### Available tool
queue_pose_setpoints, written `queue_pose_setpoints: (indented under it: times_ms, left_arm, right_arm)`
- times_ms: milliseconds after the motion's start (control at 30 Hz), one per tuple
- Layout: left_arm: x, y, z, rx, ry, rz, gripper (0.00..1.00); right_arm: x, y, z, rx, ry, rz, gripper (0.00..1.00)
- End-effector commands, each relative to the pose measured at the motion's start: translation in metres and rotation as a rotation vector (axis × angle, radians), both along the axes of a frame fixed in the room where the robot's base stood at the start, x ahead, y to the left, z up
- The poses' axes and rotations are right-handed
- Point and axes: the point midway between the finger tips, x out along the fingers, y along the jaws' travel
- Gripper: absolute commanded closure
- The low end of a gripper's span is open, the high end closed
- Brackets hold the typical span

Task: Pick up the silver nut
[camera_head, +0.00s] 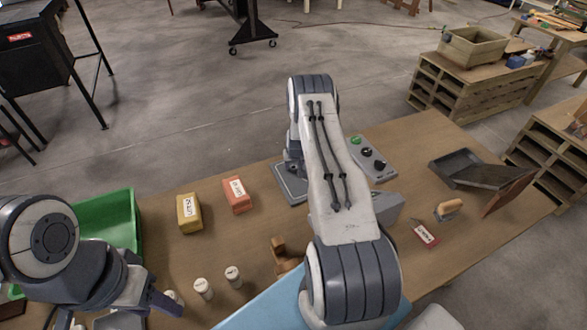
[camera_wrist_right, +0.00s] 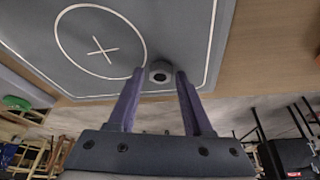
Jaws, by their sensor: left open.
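The silver nut (camera_wrist_right: 160,72) lies on a dark grey pad (camera_wrist_right: 75,52) marked with a white circle and cross, just outside the circle. In the right wrist view my right gripper (camera_wrist_right: 160,76) is open, its two purple fingers on either side of the nut with narrow gaps. In the head view the pad (camera_head: 288,187) is mostly covered by my right arm, which hides the nut and the right fingertips. My left gripper (camera_head: 154,301) is open and apart from the pad, at the lower left near white cylinders.
A green bin (camera_head: 122,212) stands at the left. Yellow (camera_head: 189,213) and orange (camera_head: 237,195) boxes, white cylinders (camera_head: 203,288) and a wooden holder (camera_head: 284,258) are on the table. A button panel (camera_head: 372,160) and grey tray (camera_head: 455,163) lie to the right.

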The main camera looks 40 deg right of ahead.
Motion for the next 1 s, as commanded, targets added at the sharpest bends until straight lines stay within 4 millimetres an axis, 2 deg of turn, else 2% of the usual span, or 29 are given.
queue_pose_setpoints:
  times_ms: [33,100,567,667,833,867,1000]
  left_arm:
    - [0.0,0.0,0.0,0.0,0.0,0.0,0.5]
    - [0.0,0.0,0.0,0.0,0.0,0.0,0.5]
    - [0.0,0.0,-0.004,0.0,0.0,0.0,0.5]
    - [0.0,0.0,-0.009,0.0,0.0,0.001,0.5]
    - [0.0,0.0,-0.025,0.0,0.0,0.003,0.5]
    - [0.0,0.0,-0.029,0.0,0.0,0.004,0.5]
    - [0.0,0.0,-0.047,0.0,0.001,0.007,0.5]
  right_arm:
    - [0.0,0.0,0.0,0.0,0.0,0.0,0.73]
    - [0.0,0.0,0.0,0.0,0.0,0.0,1.0]
    - [0.001,0.0,0.005,-0.001,-0.002,0.001,1.0]
    - [0.001,-0.001,0.013,-0.002,-0.002,0.001,1.0]
    - [0.001,-0.001,0.037,-0.003,-0.005,0.001,1.0]
    - [0.0,-0.002,0.042,-0.003,-0.005,-0.001,1.0]
    - [-0.027,-0.016,0.054,-0.002,-0.004,-0.006,1.0]
